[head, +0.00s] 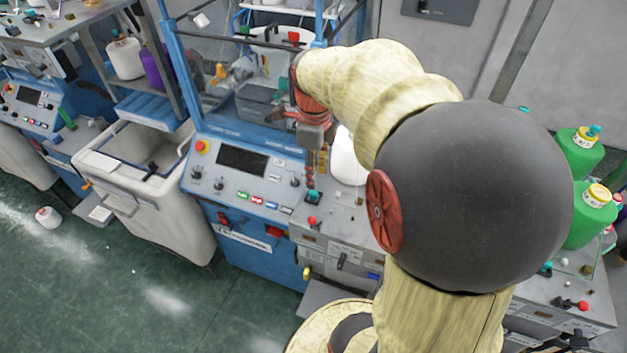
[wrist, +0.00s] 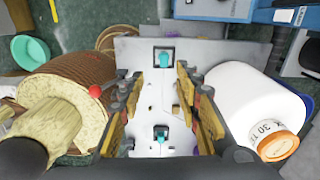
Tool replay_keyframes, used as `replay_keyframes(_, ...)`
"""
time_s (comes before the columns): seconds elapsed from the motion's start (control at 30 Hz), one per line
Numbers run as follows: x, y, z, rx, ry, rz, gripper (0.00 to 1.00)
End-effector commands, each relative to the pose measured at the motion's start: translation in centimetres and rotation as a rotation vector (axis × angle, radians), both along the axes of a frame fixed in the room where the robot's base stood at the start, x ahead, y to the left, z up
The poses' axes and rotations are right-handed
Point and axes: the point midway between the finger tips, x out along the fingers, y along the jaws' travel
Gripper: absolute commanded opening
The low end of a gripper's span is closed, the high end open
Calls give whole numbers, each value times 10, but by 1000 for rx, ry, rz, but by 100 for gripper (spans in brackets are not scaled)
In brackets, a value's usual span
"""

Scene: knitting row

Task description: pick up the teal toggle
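Two teal toggles show in the wrist view. One teal toggle (wrist: 160,133) stands on a small dark base low in the picture, between the finger lines. The other teal toggle (wrist: 164,58) is higher up, on a dark square plate beyond the fingers. In the head view a teal toggle (head: 313,195) shows on the grey worktop just below my gripper (head: 316,172). My gripper (wrist: 163,108) is open, fingers pointing down, with nothing held between them. I cannot tell the exact height gap to the toggles.
A red-knobbed lever (wrist: 96,91) is beside the left finger. The blue machine's control panel (head: 243,180) lies left of my gripper in the head view.

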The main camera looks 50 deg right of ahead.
Motion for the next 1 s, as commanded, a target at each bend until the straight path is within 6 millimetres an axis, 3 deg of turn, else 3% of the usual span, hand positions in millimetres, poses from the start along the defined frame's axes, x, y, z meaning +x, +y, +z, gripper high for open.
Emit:
replay_keyframes(0.17,-1,-6,-6,8,12,-70,33)
replay_keyframes(0.7,7,-5,-70,8,11,-67,33)
replay_keyframes(1.0,8,-6,-76,6,9,-67,33)
